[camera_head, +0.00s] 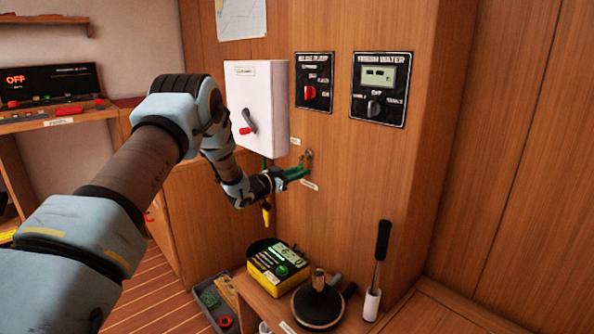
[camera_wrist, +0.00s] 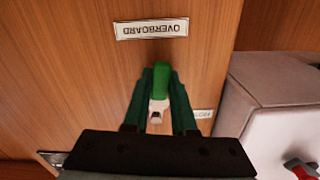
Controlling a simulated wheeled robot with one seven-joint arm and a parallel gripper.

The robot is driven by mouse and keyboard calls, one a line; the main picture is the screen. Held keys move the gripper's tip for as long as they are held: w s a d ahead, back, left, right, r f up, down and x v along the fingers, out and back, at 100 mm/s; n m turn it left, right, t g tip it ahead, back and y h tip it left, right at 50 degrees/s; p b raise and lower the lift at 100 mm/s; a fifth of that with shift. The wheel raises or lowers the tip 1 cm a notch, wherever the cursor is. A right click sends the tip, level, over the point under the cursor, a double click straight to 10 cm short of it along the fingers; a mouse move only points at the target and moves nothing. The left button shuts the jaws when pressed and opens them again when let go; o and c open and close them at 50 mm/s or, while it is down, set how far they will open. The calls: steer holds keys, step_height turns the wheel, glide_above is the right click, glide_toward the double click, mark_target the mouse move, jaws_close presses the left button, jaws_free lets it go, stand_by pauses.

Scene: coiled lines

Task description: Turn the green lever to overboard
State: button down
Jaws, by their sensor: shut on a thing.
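The green lever (camera_wrist: 160,74) is on the wooden panel, its green end between my gripper's two dark green fingers (camera_wrist: 161,88) in the wrist view. My gripper is shut on it. A pale part of the lever shows below the green end. The green end points toward a white label (camera_wrist: 151,29) reading OVERBOARD, upside down in the wrist view, with a gap of bare wood between. In the head view my gripper (camera_head: 284,178) reaches the panel below the white box, and a small label (camera_head: 309,184) lies just below right of it. The lever is mostly hidden there.
A white switch box (camera_head: 260,105) with a red-tipped handle hangs above my gripper. Bilge pump (camera_head: 314,82) and fresh water (camera_head: 381,88) panels are to the right. Below stand a yellow device (camera_head: 277,268), a black round-based item (camera_head: 318,303) and a black-handled tool (camera_head: 380,255).

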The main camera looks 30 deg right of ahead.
steer(key=shift+s+f+n, duration=0.15)
steer(key=shift+s+n, duration=0.25)
steer(key=shift+n, duration=0.5)
steer(key=c, duration=0.7)
jaws_free()
steer(key=shift+d, duration=0.1)
steer(key=a, duration=0.3)
steer(key=s+a, duration=0.1)
steer(key=a, duration=0.3)
steer(key=s+a, duration=0.1)
steer(key=a, duration=0.2)
steer(key=shift+a+b, duration=0.35)
